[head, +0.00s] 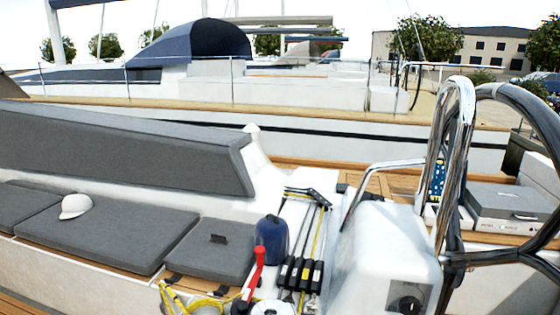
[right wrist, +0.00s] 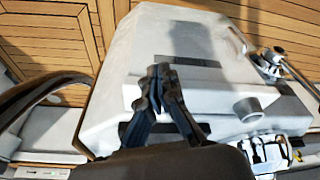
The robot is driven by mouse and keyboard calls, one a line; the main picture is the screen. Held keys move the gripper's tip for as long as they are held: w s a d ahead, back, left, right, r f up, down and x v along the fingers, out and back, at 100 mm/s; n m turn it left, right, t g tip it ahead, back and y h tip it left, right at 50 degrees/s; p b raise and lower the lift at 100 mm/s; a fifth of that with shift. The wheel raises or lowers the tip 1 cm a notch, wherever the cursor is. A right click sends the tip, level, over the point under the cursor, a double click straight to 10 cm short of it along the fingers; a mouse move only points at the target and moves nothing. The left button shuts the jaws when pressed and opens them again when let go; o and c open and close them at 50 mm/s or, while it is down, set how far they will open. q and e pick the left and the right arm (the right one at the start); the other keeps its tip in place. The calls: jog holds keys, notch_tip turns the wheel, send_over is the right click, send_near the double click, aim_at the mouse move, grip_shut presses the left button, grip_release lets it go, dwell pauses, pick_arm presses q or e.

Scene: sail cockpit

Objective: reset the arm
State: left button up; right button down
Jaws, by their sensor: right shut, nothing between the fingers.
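My right gripper (right wrist: 160,76) shows in the right wrist view. Its two black fingers come together at the tips, with nothing between them. Behind the fingers is a white console (right wrist: 205,30) with dark panels and a round grey knob (right wrist: 248,108). I cannot tell how far the fingers are from it. Neither gripper shows in the head view, and my left gripper is in no view.
In the head view, a white pedestal (head: 385,250) with chrome rails (head: 460,130) and a dark wheel rim (head: 530,110) stands at right. Rope clutches (head: 300,272), a red-handled winch (head: 257,268) and yellow rope (head: 190,300) are at centre. A white cap (head: 76,206) lies on grey cushions (head: 95,235).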

jog(key=s+d+f+g+b, duration=0.1)
jog(key=s+f, duration=0.2)
jog(key=f, duration=0.5)
jog(key=s+f, duration=0.4)
jog(key=f, duration=0.5)
jog(key=s+d+f, duration=0.2)
jog(key=s+f, duration=0.8)
jog(key=s, duration=0.2)
jog(key=shift+s+d+f+g+b, duration=0.15)
jog(key=shift+s+d+g+b, duration=0.1)
jog(key=shift+g+b, duration=0.2)
